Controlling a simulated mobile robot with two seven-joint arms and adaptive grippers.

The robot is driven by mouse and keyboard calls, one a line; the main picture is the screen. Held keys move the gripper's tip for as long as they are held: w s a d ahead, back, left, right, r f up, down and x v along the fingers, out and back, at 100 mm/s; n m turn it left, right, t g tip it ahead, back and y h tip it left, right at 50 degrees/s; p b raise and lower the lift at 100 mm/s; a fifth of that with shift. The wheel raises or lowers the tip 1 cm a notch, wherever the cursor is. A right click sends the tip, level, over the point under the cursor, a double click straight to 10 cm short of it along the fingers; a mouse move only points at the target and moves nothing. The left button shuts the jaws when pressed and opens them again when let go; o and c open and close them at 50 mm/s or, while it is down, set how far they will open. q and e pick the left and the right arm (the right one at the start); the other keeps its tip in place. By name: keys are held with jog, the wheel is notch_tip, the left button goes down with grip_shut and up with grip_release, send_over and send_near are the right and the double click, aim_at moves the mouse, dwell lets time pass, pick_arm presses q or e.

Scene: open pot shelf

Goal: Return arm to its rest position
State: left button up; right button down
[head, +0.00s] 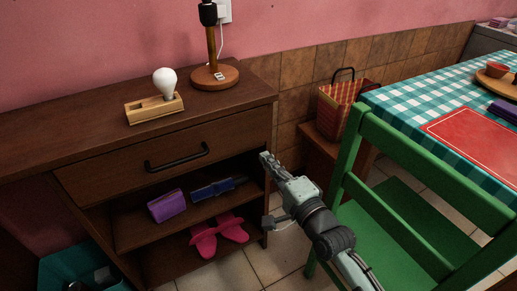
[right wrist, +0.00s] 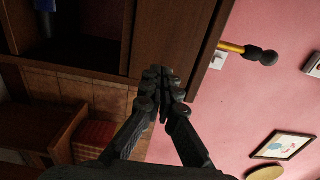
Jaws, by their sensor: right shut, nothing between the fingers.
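My right gripper (head: 266,158) reaches up from the lower right in the head view, beside the right end of the brown cabinet (head: 215,145). In the right wrist view its fingers (right wrist: 162,85) are together and empty, with the cabinet's edge behind them. I cannot tell from these views whether it touches the cabinet. My left gripper does not show in either view.
The cabinet top holds a lamp base (head: 214,77) and a bulb on a wooden block (head: 154,108). Its shelves hold a purple box (head: 167,206) and pink slippers (head: 219,236). A green chair (head: 410,215) stands close right of my arm, before a checkered table (head: 420,98).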

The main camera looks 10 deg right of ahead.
jog(key=s+d+f+n+g+h, duration=0.1)
jog(key=s+d+f+n+g, duration=0.15)
jog(key=f, duration=0.45)
jog(key=s+d+f+n+g+h, duration=0.1)
jog(key=s+f+n+g, duration=0.1)
jog(key=s+f+n, duration=0.3)
jog(key=s+d+f+n+g+h, duration=0.1)
jog(key=s+d+f+g, duration=0.15)
jog(key=f, duration=0.55)
jog(key=s+d+f+n+g+h, duration=0.3)
jog(key=s+d+f+n+g, duration=0.4)
jog(key=s+f, duration=0.5)
jog(key=shift+s+d+h, duration=0.4)
jog(key=shift+s+d, duration=0.75)
jog(key=shift+n, duration=0.25)
